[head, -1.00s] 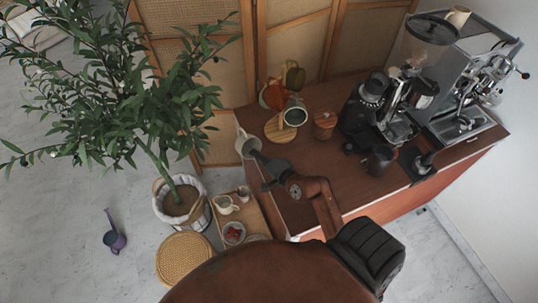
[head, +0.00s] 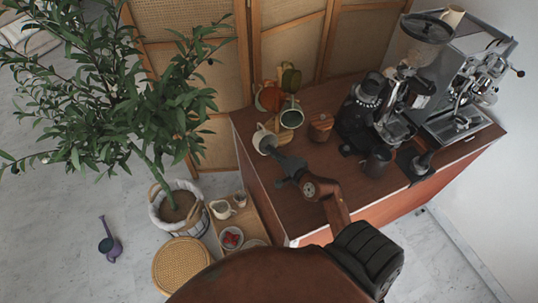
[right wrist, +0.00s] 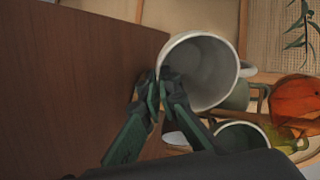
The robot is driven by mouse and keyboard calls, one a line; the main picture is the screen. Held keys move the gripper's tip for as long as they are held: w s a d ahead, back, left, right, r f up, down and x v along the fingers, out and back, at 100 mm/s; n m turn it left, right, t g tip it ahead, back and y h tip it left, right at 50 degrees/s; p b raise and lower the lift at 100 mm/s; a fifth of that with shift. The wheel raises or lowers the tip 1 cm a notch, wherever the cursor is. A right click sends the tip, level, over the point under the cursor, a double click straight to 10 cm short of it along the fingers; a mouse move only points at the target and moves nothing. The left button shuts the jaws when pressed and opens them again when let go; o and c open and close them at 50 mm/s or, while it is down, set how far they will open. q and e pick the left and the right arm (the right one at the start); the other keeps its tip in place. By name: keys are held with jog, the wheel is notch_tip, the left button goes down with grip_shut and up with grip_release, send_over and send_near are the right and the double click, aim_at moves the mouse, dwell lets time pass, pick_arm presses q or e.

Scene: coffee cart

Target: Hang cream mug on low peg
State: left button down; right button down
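The cream mug (head: 262,140) is held at the left side of the mug stand, over the counter's back left part. My right gripper (head: 276,152) is shut on the mug's wall at the rim. In the right wrist view the mug (right wrist: 205,70) has its open mouth towards the camera, the fingertips (right wrist: 163,85) at its left rim and its handle (right wrist: 248,69) on the right, towards the stand. The wooden stand (right wrist: 290,122) shows partly behind the mug. Whether the handle touches a peg cannot be told. My left gripper is not in view.
The stand carries an orange mug (head: 270,98), an olive mug (head: 291,78) and a green mug (head: 292,118). A wooden canister (head: 320,127), a coffee grinder (head: 365,105) and a dark pitcher (head: 377,162) stand to the right. The counter's front left is clear.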

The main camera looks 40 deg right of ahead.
jog(key=shift+w+d+f+b, duration=0.15)
jog(key=shift+w+d+b, duration=0.1)
jog(key=shift+d, duration=0.45)
jog(key=shift+w+d+f+b, duration=0.2)
jog(key=shift+d+b, duration=0.1)
jog(key=shift+d, duration=0.45)
jog(key=shift+w+d+f+b, duration=0.1)
jog(key=shift+w+d+b, duration=0.15)
jog(key=shift+d, duration=0.45)
jog(key=shift+w+d+f+b, duration=0.1)
jog(key=shift+d+f+b, duration=0.1)
jog(key=shift+d+b, duration=0.35)
jog(key=shift+f, duration=0.1)
jog(key=c, duration=2.1)
grip_release()
jog(key=shift+s, duration=0.2)
jog(key=shift+f, duration=0.1)
jog(key=shift+s, duration=0.1)
jog(key=v, duration=1.1)
jog(key=shift+s+a+r, duration=0.15)
jog(key=shift+s+r, duration=0.1)
jog(key=shift+s, duration=0.1)
